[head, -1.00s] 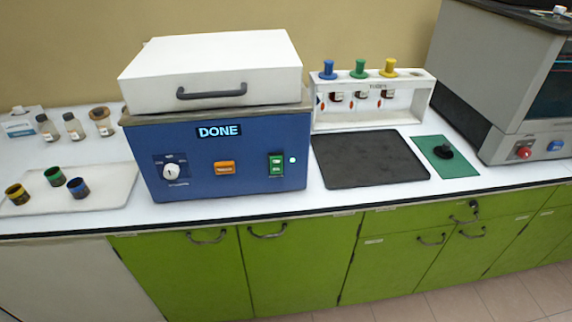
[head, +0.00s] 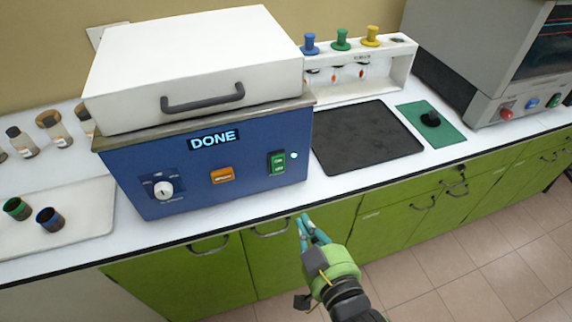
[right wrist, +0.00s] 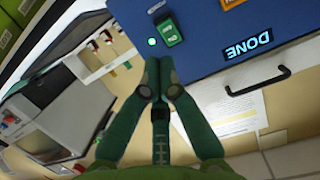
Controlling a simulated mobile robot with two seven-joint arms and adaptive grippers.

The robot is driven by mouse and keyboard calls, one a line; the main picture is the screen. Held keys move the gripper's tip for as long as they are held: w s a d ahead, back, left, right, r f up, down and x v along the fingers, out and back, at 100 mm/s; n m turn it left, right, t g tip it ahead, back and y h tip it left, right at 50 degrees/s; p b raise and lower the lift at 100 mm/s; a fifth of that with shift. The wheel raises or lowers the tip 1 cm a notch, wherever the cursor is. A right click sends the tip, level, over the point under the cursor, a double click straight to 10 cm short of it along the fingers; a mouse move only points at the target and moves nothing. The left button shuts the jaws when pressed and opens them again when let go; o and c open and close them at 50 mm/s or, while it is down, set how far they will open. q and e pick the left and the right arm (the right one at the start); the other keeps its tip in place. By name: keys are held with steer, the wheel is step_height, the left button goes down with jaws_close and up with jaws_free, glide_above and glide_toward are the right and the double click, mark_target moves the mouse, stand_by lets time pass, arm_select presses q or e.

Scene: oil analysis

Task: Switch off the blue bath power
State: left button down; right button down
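The blue bath (head: 210,168) stands on the counter with its white lid (head: 195,75) down. Its display (head: 213,140) reads DONE. The green power switch (head: 277,163) is on the right of the front panel, and the small light (head: 293,155) beside it is lit. My right gripper (head: 305,228) is in front of the counter edge, below the switch and apart from the panel. In the right wrist view its fingers (right wrist: 160,68) are together and empty, close in the picture to the green switch (right wrist: 168,30). My left gripper is not in view.
An orange button (head: 222,175) and a white knob (head: 163,190) share the panel. A black mat (head: 365,140) and a white rack (head: 365,75) with coloured plungers are to the right. Cups (head: 48,219) stand on a tray at the left. Green cabinets (head: 210,270) are below.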

steer(key=r, duration=0.2)
steer(key=p, duration=0.3)
glide_toward(282, 169)
steer(key=x, duration=0.5)
steer(key=shift+w+a, duration=0.2)
steer(key=shift+w, duration=0.15)
steer(key=shift+w+a+f, duration=0.2)
steer(key=shift+w, duration=0.4)
